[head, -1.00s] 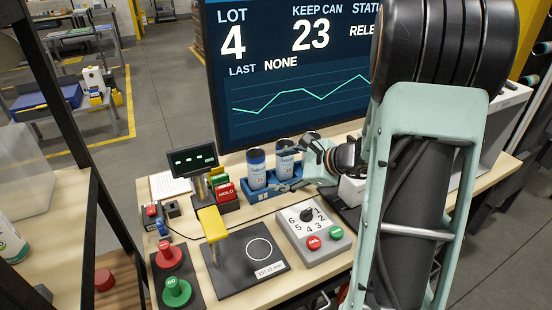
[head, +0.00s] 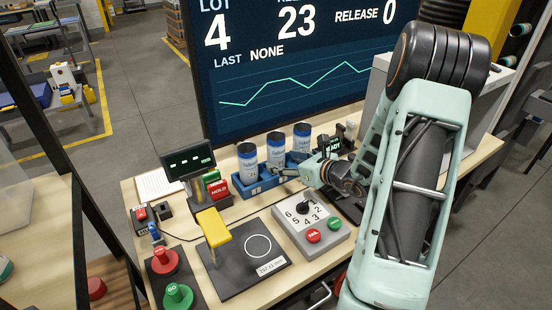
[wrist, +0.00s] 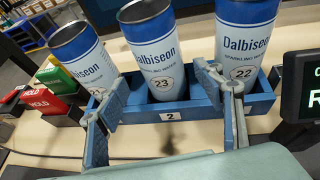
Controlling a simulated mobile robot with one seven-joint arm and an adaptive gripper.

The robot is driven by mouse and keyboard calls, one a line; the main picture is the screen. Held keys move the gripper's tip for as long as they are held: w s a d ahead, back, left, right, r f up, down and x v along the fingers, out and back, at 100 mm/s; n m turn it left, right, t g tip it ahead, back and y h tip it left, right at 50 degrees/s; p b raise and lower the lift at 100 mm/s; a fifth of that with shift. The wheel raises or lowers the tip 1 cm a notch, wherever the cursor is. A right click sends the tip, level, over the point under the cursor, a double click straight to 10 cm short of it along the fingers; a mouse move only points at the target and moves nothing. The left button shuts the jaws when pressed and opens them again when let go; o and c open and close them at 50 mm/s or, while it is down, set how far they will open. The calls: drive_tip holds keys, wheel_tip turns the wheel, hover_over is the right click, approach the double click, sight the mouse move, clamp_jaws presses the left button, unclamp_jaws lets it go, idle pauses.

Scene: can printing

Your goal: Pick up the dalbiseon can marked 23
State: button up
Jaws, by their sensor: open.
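The Dalbiseon can marked 23 (wrist: 153,52) is the middle one of three white-and-blue cans in a blue rack labelled 2 (wrist: 192,115). It also shows in the head view (head: 275,152). It stands between the can marked 22 (wrist: 243,42) on the right and another Dalbiseon can (wrist: 80,58) on the left, whose number is hard to read. My gripper (wrist: 165,88) is open, with its fingers in front of the rack on either side of can 23 in the wrist view. No can appears held. In the head view my gripper (head: 297,172) is beside the rack, partly hidden.
The red HOLD block (head: 218,190) and a small display (head: 188,160) stand left of the rack. A dial box (head: 311,225) and a dark plate with a yellow-topped press (head: 212,222) are in front. A READY display (head: 332,143) stands to the right, with the large screen behind.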

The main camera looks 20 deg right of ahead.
sight(276, 158)
drive_tip(key=p+x, duration=0.1)
drive_tip(key=x, duration=0.4)
drive_tip(key=shift+d, duration=0.2)
drive_tip(key=c, duration=0.9)
